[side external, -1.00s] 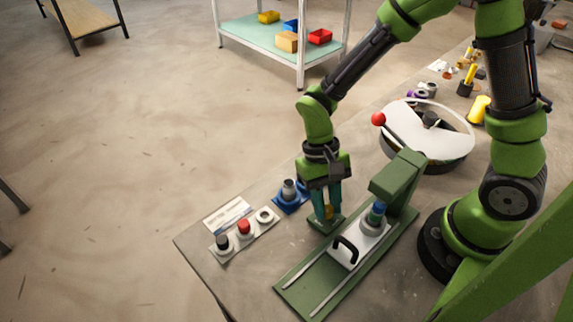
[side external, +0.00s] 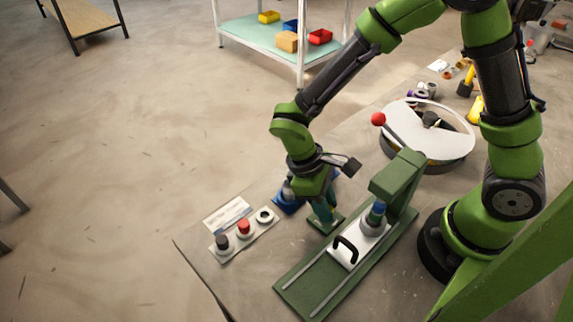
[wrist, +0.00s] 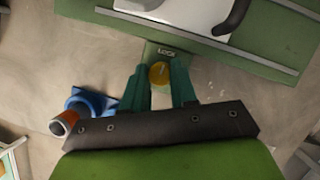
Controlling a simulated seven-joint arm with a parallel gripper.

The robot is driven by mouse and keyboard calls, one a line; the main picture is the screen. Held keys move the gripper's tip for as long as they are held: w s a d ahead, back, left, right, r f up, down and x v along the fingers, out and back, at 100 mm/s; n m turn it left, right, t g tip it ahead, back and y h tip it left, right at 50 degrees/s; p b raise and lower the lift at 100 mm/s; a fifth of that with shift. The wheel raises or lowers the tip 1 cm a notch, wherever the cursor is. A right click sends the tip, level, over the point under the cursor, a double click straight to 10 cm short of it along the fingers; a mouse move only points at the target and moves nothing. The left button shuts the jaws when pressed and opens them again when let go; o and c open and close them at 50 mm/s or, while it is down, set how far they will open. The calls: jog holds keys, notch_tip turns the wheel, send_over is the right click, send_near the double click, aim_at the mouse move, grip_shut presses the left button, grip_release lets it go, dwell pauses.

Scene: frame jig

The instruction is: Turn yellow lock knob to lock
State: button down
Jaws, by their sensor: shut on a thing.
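The yellow lock knob (wrist: 159,74) shows in the wrist view between the two teal fingers of my gripper (wrist: 160,84). The fingers are shut on it, one on each side. The knob sits on a small green plate marked LOCK (wrist: 166,51), beside the green frame jig. In the side external view my gripper (side external: 322,213) reaches down, tilted, to the green plate (side external: 326,224), and its fingers hide most of the knob there. How far the knob is turned cannot be told.
The green jig base (side external: 300,286) carries a white sliding plate with a black handle (side external: 346,247). A blue holder (side external: 287,203) stands just left of my gripper. A button panel (side external: 243,236) lies at the table's left edge. A red-balled lever (side external: 378,119) stands behind.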

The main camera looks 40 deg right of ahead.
jog(key=shift+n, duration=0.5)
jog(key=c, duration=0.9)
grip_release()
jog(key=v, duration=1.7)
jog(key=shift+s+a, duration=0.2)
jog(key=shift+s, duration=0.05)
jog(key=s+d+r+m+t+y, duration=0.1)
jog(key=s+d+r+m+t, duration=0.1)
jog(key=d+m+t, duration=0.1)
jog(key=s+d+r+m+t+y, duration=0.1)
jog(key=s+d+r+m+t, duration=0.1)
jog(key=d, duration=0.4)
jog(key=s+d+r+m+t+y, duration=0.2)
jog(key=s+d+m+t, duration=0.1)
jog(key=d+m+t, duration=0.1)
jog(key=shift+d+r+m+t, duration=0.15)
jog(key=shift+m+t, duration=0.15)
jog(key=shift+t, duration=0.3)
jog(key=shift+d+r+m+t, duration=0.2)
jog(key=shift+m+t, duration=0.1)
jog(key=shift+t, duration=0.3)
